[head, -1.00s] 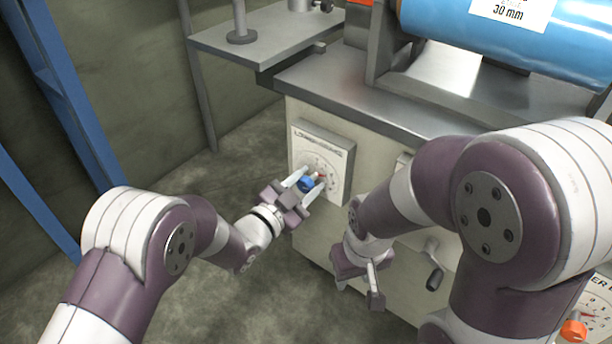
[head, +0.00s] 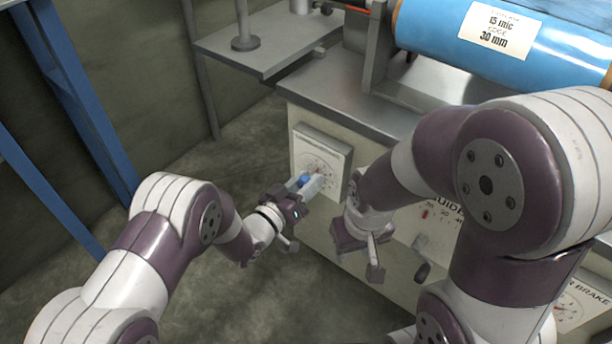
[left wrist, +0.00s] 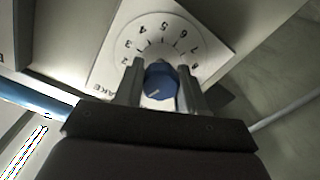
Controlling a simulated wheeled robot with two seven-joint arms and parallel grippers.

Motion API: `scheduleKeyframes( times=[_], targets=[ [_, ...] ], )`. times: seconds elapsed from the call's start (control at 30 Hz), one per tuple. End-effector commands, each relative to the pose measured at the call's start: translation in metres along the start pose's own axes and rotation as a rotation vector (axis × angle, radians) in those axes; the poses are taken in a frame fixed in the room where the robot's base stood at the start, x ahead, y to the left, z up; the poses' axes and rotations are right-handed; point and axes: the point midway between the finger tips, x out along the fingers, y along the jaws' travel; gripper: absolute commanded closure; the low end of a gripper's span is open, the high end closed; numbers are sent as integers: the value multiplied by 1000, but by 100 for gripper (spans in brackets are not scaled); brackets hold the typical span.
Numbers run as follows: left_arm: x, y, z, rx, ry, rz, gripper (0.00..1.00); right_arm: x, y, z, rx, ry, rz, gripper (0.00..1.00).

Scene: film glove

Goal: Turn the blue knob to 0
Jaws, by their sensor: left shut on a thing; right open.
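The blue knob (head: 304,180) sits on a white dial plate (head: 319,160) on the front of the machine. My left gripper (head: 308,184) is shut on the knob, one finger on each side. In the left wrist view the knob (left wrist: 161,82) shows between the fingers, with a short white mark on its face toward the bottom. The dial (left wrist: 160,45) shows numbers from 2 up to 8 around its upper part; the rest of the scale is hidden by the gripper. My right gripper (head: 358,262) is open and empty, in front of the machine.
The machine's grey top (head: 345,95) carries a blue film roll (head: 560,50). A second dial labelled brake (head: 572,305) is at the lower right, behind my right arm. A guide scale (head: 437,212) is beside it. Blue posts (head: 85,120) stand at left; floor between is clear.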

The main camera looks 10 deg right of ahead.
Motion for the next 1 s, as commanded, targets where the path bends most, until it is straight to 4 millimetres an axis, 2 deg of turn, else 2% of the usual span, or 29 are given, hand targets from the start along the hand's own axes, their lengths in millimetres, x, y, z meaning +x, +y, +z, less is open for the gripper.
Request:
scheduleKeyframes(
  times=[0.1, 0.4, 1.0],
  targets=[
    [0, 1, -3, -78, 1, -1, 91, -9, 0, -1, 0, 0, 0, 57],
    [0, 0, -2, -219, 3, 0, 91, -18, 0, -2, 0, 0, 0, 57],
    [0, -1, -2, -267, 4, -1, 91, -20, 0, -2, 0, 0, 0, 57]
  ],
)
